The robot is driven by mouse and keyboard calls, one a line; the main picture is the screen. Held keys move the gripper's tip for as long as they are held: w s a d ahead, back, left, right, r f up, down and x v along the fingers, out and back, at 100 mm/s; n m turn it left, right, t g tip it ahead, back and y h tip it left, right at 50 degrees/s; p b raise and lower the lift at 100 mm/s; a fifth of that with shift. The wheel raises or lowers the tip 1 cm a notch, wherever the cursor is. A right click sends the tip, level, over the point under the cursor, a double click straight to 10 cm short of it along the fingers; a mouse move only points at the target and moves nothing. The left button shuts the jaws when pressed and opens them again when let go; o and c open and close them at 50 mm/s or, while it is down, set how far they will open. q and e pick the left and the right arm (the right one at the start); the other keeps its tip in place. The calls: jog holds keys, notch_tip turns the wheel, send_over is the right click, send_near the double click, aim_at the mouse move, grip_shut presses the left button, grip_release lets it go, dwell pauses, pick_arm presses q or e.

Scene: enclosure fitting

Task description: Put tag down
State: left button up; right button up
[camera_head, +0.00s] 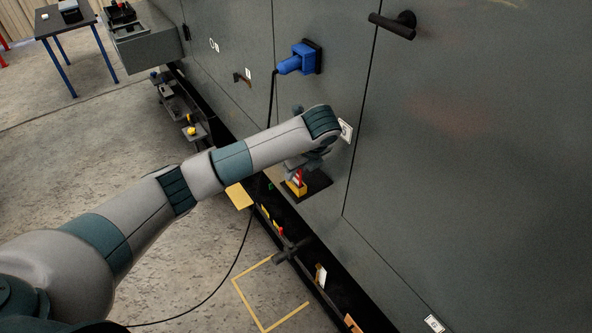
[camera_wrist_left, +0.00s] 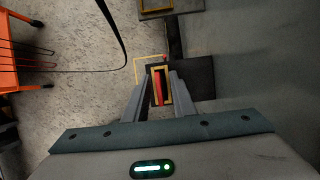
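The tag (camera_wrist_left: 161,88) looks like a narrow yellow frame with a red strip, standing between the fingers of my left gripper (camera_wrist_left: 160,80) in the left wrist view. The fingers appear closed against its two sides. In the head view my left gripper (camera_head: 301,168) points down beside the grey enclosure wall, and the tag's yellow and red body (camera_head: 296,187) shows below it. A black shelf plate (camera_head: 318,183) lies under or right behind the tag; whether they touch is unclear. My right gripper is not seen.
A blue plug (camera_head: 297,60) with a hanging cable sits on the grey enclosure (camera_head: 470,150), with a black handle (camera_head: 393,24) to its right. A dark ledge with small parts runs along the enclosure's foot. A yellow floor outline (camera_head: 263,325) and open concrete lie left.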

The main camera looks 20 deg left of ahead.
pick_arm(q)
jog(key=shift+r, duration=0.15)
jog(key=shift+d+r, duration=0.15)
jog(key=shift+r, duration=0.1)
jog(key=v, duration=0.5)
jog(key=shift+r, duration=0.3)
jog(key=v, duration=0.5)
jog(key=shift+s+d+r, duration=0.1)
jog(key=shift+s+r, duration=0.1)
jog(key=shift+r, duration=0.1)
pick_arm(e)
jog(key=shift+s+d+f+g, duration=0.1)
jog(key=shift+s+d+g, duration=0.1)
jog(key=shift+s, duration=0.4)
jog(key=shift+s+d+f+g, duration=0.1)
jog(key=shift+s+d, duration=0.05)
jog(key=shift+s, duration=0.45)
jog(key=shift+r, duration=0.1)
